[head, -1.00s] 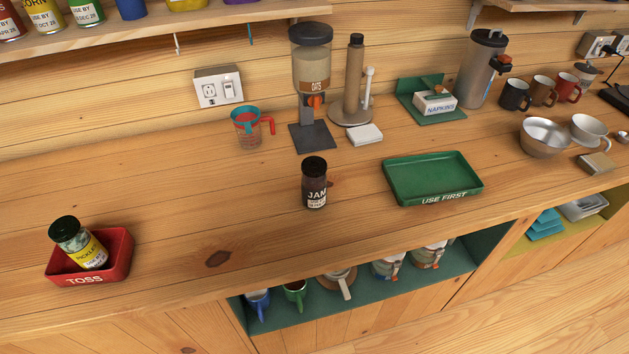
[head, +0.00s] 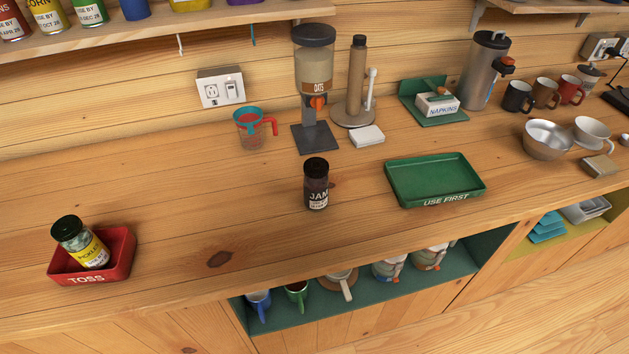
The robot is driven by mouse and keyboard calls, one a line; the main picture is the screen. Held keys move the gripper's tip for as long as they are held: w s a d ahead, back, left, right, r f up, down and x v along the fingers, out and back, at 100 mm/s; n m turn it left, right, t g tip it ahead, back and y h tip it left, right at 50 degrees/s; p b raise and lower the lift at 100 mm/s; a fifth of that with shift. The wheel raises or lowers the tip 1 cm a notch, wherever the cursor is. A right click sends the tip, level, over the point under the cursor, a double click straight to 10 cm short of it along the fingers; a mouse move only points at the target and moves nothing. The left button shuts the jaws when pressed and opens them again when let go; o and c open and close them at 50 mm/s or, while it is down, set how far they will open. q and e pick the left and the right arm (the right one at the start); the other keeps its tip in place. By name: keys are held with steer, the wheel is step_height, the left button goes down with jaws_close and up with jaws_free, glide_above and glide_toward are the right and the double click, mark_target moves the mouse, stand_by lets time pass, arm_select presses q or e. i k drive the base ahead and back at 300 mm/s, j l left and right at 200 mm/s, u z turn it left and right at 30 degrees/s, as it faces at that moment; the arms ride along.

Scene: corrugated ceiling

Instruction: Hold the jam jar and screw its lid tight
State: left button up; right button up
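The jam jar (head: 317,190) stands upright on the wooden counter (head: 190,200), near the middle of the head view. It is dark, with a label reading JAM. Its black lid (head: 316,167) sits on top of the jar; I cannot tell how tight it is. Neither of my grippers shows in the head view, and nothing touches the jar.
A green USE FIRST tray (head: 470,190) lies empty to the jar's right. A red TOSS bin (head: 120,262) holds a pickle jar (head: 82,243) at left. An oats dispenser (head: 314,70) and measuring cup (head: 252,130) stand behind. The counter left of the jar is clear.

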mark_target(316, 191)
steer(key=u, duration=0.2)
steer(key=k+l+u, duration=0.1)
steer(key=l+u, duration=0.35)
steer(key=k+l+u, duration=0.15)
steer(key=l+u, duration=0.15)
steer(key=u, duration=0.15)
steer(key=k+l+u, duration=0.2)
steer(key=l+u, duration=0.25)
steer(key=k+l+u, duration=0.15)
steer(key=k+l, duration=0.5)
steer(key=k, duration=0.15)
